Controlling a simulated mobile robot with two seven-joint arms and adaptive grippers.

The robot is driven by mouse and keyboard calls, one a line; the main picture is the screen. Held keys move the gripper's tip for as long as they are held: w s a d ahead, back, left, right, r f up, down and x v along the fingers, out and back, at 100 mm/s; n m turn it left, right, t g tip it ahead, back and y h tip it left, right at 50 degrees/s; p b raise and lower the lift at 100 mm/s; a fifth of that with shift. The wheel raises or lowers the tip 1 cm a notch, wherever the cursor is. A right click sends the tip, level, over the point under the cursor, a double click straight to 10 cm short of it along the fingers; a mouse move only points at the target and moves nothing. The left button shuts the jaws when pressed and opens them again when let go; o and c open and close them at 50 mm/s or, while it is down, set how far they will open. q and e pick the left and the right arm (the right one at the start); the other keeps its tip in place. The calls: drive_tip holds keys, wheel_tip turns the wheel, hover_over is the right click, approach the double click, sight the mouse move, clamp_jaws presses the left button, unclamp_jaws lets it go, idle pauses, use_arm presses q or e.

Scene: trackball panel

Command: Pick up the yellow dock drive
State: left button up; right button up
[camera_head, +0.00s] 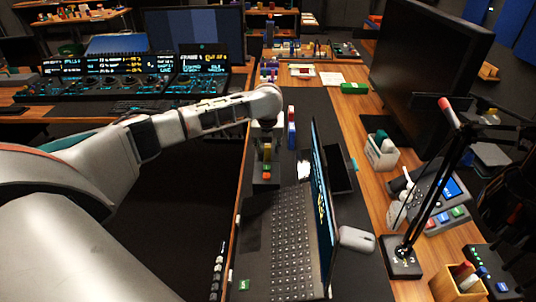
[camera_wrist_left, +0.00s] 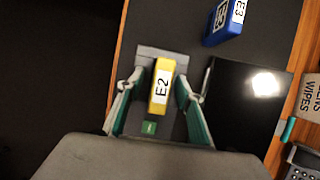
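The yellow dock drive (camera_wrist_left: 162,84), labelled E2, stands in a grey dock (camera_wrist_left: 153,52) on the dark mat. In the wrist view it lies between the two green-padded fingers of my left gripper (camera_wrist_left: 157,101). The fingers are open, with gaps visible on both sides of the drive; I cannot tell how far above it they are. My right gripper is not in view.
A blue drive labelled E3 (camera_wrist_left: 222,22) stands close by at the upper right in the wrist view. A black tablet-like panel (camera_wrist_left: 238,100) lies to the right.

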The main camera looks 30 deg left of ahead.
use_arm(q)
drive_tip(key=shift+f, duration=0.15)
drive_tip(key=shift+w, duration=0.1)
clamp_jaws()
